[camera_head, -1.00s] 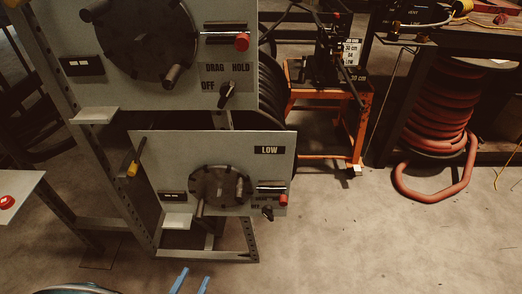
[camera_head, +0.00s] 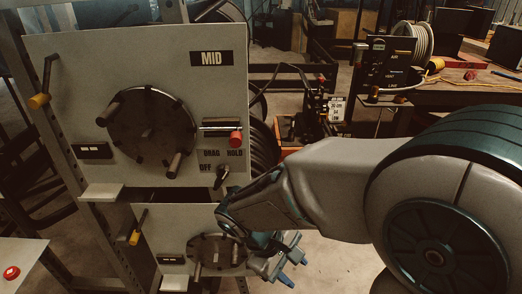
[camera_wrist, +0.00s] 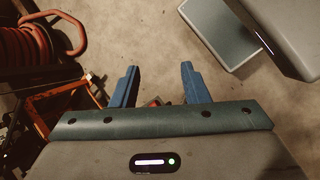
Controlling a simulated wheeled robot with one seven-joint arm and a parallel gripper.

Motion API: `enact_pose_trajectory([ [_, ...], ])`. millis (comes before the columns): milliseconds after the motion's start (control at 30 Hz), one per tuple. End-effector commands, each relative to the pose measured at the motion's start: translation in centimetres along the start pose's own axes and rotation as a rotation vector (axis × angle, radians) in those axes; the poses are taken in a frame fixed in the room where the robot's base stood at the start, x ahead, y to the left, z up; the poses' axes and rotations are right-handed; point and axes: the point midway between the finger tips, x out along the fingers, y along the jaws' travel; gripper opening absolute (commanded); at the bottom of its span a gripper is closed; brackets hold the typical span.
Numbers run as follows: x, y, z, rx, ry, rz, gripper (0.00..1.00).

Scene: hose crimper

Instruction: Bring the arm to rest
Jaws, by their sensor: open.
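My gripper (camera_head: 290,270) shows at the lower middle of the head view, in front of the lower right part of the reel rack. Its two blue fingers stand apart with nothing between them. In the wrist view my gripper (camera_wrist: 158,86) is open and empty, with bare concrete floor beyond the fingertips. My arm reaches in from the right of the head view and covers part of the floor and the lower panel's right side.
The MID panel (camera_head: 60,120) has a crank wheel and a red knob (camera_head: 235,139). A lower panel (camera_head: 170,225) sits beneath it. A workbench (camera_head: 470,75) stands at the back right. A red hose coil (camera_wrist: 35,40) and orange stand (camera_wrist: 60,98) lie left in the wrist view.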

Motion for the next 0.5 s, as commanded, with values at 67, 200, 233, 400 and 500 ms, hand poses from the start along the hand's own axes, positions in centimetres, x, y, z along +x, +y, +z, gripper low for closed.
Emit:
enact_pose_trajectory([
  [67, -1.6, 1.7, 2.3, 0.142, 0.063, -0.084, 0.41],
  [200, -3.4, 3.8, 5.4, 0.381, 0.178, -0.208, 0.41],
  [233, -3.8, 4.2, 6.0, 0.433, 0.204, -0.232, 0.41],
  [400, -6.1, 6.3, 9.3, 0.702, 0.346, -0.327, 0.41],
  [500, -7.0, 7.2, 10.6, 0.819, 0.411, -0.356, 0.41],
])
